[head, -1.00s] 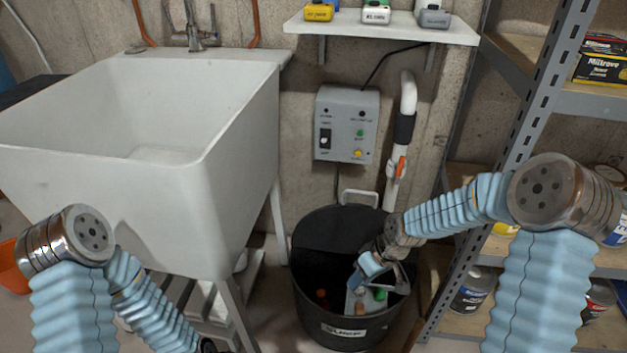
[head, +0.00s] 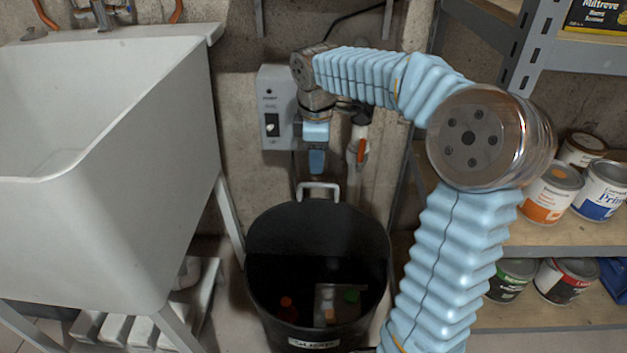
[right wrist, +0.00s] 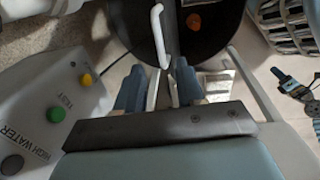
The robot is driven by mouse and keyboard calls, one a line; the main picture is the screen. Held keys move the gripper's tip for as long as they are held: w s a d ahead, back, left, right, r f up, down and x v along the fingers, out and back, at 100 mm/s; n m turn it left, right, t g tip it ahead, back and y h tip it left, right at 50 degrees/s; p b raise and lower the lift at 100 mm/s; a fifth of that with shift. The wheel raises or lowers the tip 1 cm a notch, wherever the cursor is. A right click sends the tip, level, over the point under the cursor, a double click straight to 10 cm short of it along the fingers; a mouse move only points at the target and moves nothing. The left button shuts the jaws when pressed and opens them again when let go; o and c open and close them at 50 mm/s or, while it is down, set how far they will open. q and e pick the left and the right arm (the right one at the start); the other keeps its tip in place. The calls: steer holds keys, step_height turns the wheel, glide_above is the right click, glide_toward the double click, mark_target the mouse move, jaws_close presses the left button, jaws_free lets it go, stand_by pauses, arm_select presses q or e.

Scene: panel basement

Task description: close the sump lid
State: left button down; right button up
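The sump is a black round bin (head: 258,300) with a label on its front. Its black lid (head: 318,230) stands raised at the back of the bin, with a white handle (head: 318,188) at its top edge. My right gripper (head: 316,168) points down just above the handle. In the right wrist view my right gripper (right wrist: 160,80) has its fingers apart, with the white handle (right wrist: 158,35) just ahead of the gap. I see no grip on it. My left gripper is out of view.
A grey control box (head: 272,105) is on the wall behind my right gripper, close beside it in the wrist view. A white pipe with an orange valve (head: 361,150) is right of it. A utility sink (head: 110,200) stands left; shelves with paint cans (head: 553,192) stand right.

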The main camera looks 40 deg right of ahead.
mark_target(317, 184)
steer(key=f, duration=0.4)
steer(key=f+b, duration=0.1)
steer(key=f, duration=0.2)
steer(key=shift+w+d, duration=0.25)
steer(key=shift+c, duration=0.3)
jaws_close()
